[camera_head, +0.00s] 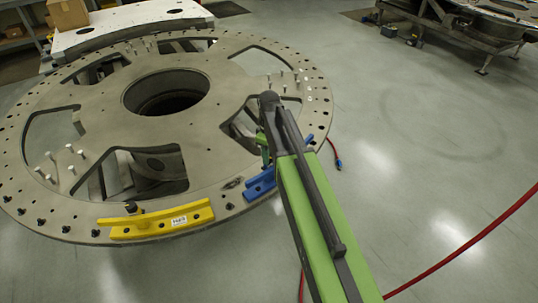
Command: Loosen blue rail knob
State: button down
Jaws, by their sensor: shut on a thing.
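The blue rail (261,184) lies on the rim of the round turret plate (90,200), at its front right. My green and dark arm crosses in front of it, so its middle is hidden; its far end shows right of the arm. My gripper (265,160) is low at the back of the blue rail, mostly behind my arm, with only a small green part showing. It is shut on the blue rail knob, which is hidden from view.
A yellow rail (160,222) with a dark knob (131,207) lies on the plate's front rim. Bolts stand up in groups on the plate. A red hose (465,245) runs over the floor at right. The floor right of the plate is largely clear.

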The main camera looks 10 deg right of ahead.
jog(key=shift+n, duration=0.5)
jog(key=c, duration=1)
grip_release()
jog(key=shift+o, duration=0.2)
jog(key=shift+r, duration=0.1)
notch_tip(320, 180, up, 17)
jog(key=p, duration=1.7)
jog(key=shift+r, duration=0.1)
